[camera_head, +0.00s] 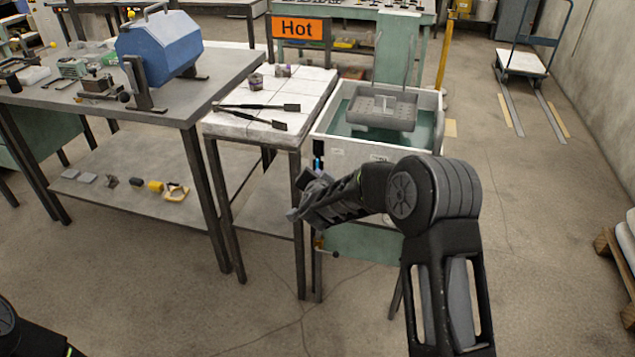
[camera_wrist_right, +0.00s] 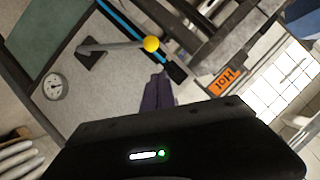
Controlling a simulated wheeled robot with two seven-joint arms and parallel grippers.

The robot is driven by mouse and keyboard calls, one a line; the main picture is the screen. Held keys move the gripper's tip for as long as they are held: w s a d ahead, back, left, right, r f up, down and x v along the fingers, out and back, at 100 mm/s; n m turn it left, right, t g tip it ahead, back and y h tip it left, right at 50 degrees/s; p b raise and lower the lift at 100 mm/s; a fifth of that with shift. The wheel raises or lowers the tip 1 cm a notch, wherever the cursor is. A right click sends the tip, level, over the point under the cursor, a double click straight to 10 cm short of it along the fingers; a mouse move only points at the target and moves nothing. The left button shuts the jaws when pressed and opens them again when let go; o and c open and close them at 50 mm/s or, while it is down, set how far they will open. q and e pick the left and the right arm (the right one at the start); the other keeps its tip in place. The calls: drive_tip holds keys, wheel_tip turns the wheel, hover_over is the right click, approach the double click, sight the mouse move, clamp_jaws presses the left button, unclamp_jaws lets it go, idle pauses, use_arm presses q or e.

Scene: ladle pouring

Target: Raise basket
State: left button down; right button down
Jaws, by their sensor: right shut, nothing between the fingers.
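The grey basket (camera_head: 382,108) hangs inside the white-rimmed tank (camera_head: 437,100), over green liquid. How far it sits in the liquid is hard to tell. My right gripper (camera_head: 296,214) is in front of the tank's near left corner, apart from the basket and lower than it. In the right wrist view my right gripper's fingers (camera_wrist_right: 158,92) are shut and empty. A lever with a yellow knob (camera_wrist_right: 151,44) shows just beyond the fingertips; I cannot tell if they touch. A bit of my left arm shows at bottom left; its gripper is out of view.
A round gauge (camera_wrist_right: 54,86) is near the lever. The floor right of the tank is open, with a trolley (camera_head: 522,62) beyond.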

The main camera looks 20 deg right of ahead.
drive_tip(key=v, duration=0.5)
drive_tip(key=shift+s+a+r, duration=0.15)
drive_tip(key=shift+s+r, duration=0.05)
drive_tip(key=shift+r, duration=0.05)
drive_tip(key=shift+f, duration=0.1)
drive_tip(key=s+a+f+n+g+y+p, duration=0.2)
drive_tip(key=s+a+f+n+g+y, duration=0.35)
drive_tip(key=s+a+f, duration=0.9)
drive_tip(key=s+a+f+n+g+y+p, duration=0.1)
drive_tip(key=s+a+f+g, duration=0.1)
drive_tip(key=s, duration=0.7)
drive_tip(key=s+a+f+n+g+y+p, duration=0.1)
drive_tip(key=s+a+f+n+g, duration=0.1)
drive_tip(key=s+f, duration=0.3)
drive_tip(key=s+a+f+n+g+y+p, duration=0.1)
drive_tip(key=s+a+f+g, duration=0.1)
drive_tip(key=s, duration=1.1)
drive_tip(key=shift+p+x, duration=0.3)
drive_tip(key=shift+x, duration=0.5)
drive_tip(key=shift+s+n+y, duration=0.2)
drive_tip(key=shift+n+y, duration=0.05)
